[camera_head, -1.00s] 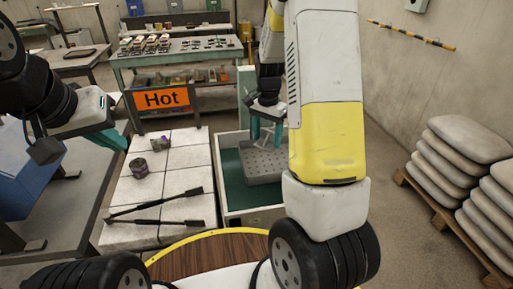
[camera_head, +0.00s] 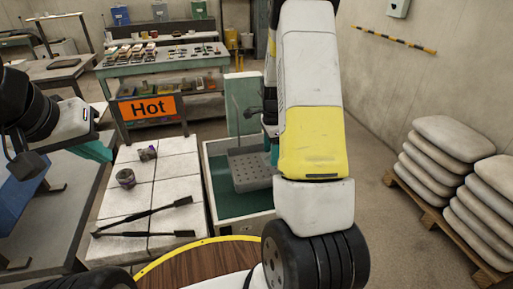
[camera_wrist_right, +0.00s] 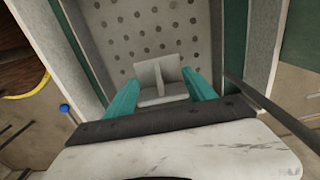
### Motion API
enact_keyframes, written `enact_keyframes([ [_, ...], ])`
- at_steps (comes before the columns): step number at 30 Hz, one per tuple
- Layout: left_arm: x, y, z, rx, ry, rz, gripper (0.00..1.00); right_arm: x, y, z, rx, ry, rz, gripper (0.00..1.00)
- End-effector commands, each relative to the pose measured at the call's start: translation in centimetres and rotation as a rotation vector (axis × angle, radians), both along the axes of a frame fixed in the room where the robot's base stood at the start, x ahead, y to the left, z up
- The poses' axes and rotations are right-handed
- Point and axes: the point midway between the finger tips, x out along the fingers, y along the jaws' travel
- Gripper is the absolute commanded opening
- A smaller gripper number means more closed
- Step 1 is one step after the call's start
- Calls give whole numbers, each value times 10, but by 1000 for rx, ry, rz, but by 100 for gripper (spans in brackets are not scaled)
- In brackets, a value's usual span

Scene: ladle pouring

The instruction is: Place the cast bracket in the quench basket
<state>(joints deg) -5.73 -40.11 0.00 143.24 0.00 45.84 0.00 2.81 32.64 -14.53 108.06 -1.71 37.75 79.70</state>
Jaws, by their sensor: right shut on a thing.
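The grey cast bracket (camera_wrist_right: 148,80), with upright plates, is between the teal fingers of my right gripper (camera_wrist_right: 162,88) in the right wrist view. The gripper is shut on it. The grey perforated quench basket (camera_head: 250,166) stands in the green-floored tub; its holed floor (camera_wrist_right: 150,35) shows beyond the bracket in the wrist view. I cannot tell whether the bracket touches that floor. In the head view my right arm hides the bracket and most of the right gripper. My left gripper (camera_head: 98,151) is at the left, away from the basket; its finger opening is unclear.
The tub (camera_head: 212,200) has pale walls around the basket. A thin rod (camera_head: 236,125) rises by the basket. White tiles (camera_head: 170,180) to its left hold two small dark parts (camera_head: 126,178) and long black tongs (camera_head: 148,215). An orange "Hot" sign (camera_head: 148,108) stands behind.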

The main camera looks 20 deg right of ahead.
Motion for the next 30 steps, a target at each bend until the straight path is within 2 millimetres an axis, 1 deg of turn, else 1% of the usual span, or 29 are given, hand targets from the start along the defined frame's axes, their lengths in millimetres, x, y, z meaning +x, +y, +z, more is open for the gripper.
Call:
enact_keyframes([
  [3,0,0,0,0,0,0,0,-1,-1,-17,0,4,-1,17],
  [6,0,0,0,0,0,0,0,-1,0,-30,0,3,0,17],
  [17,0,0,0,0,0,0,0,0,0,-34,0,1,1,17],
  [18,0,0,0,0,0,0,0,0,0,-34,0,1,0,69],
  [20,0,0,0,0,0,0,0,0,0,-34,0,1,1,81],
  [21,0,0,0,0,0,0,0,0,0,-34,0,1,1,85],
  [30,0,0,0,0,0,0,0,0,0,-33,0,0,1,85],
])
